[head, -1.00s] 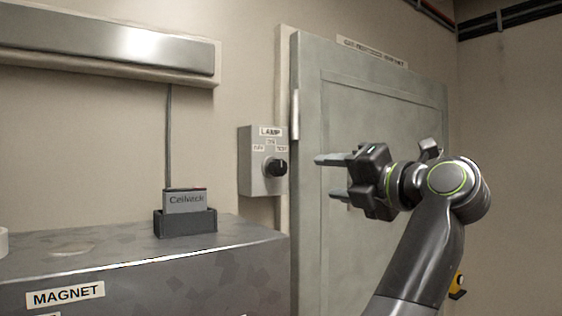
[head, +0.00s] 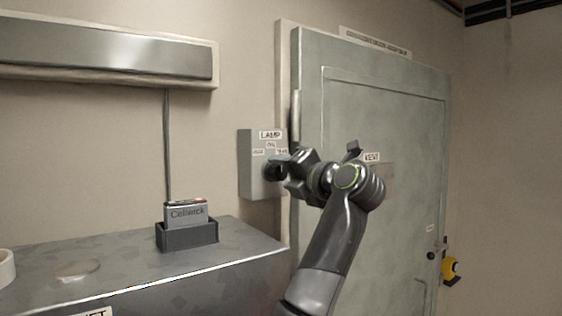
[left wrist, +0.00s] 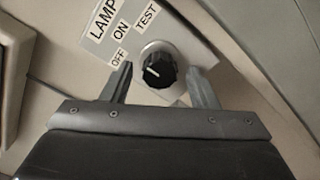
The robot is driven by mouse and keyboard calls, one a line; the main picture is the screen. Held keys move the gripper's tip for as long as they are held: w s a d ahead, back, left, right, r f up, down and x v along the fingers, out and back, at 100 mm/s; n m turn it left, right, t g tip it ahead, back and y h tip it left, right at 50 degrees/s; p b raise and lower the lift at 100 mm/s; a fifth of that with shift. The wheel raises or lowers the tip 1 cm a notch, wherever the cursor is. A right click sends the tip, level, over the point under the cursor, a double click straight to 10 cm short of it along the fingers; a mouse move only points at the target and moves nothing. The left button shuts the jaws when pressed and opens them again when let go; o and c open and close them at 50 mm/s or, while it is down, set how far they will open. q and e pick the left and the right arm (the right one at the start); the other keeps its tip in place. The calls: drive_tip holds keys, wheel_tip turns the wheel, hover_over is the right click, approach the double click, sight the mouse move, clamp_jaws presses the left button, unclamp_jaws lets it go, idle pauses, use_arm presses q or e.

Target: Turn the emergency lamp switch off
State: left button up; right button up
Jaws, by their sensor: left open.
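The grey lamp switch box (head: 255,185) is on the wall left of the door, with a "LAMP" label above smaller labels. Its round black knob (left wrist: 158,70) shows in the left wrist view, with OFF, ON and TEST labels up and to the left. A short white mark is on the knob's left part; I cannot tell for sure which label it points at. My left gripper (head: 280,168) is at the knob and partly hides it in the head view. In the left wrist view, its open fingers (left wrist: 159,86) stand on either side of the knob, with visible gaps.
A lamp fixture (head: 110,50) hangs above. A grey door (head: 405,120) is right of the box, behind my arm.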

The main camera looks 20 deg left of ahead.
use_arm(q)
drive_tip(key=shift+x, duration=0.95)
drive_tip(key=c, duration=1)
drive_tip(key=shift+o, duration=0.2)
drive_tip(key=shift+n+p, duration=0.3)
drive_tip(key=shift+p, duration=0.05)
drive_tip(key=n, duration=0.2)
drive_tip(key=shift+n+p, duration=0.3)
drive_tip(key=n, duration=0.5)
drive_tip(key=shift+n, duration=0.3)
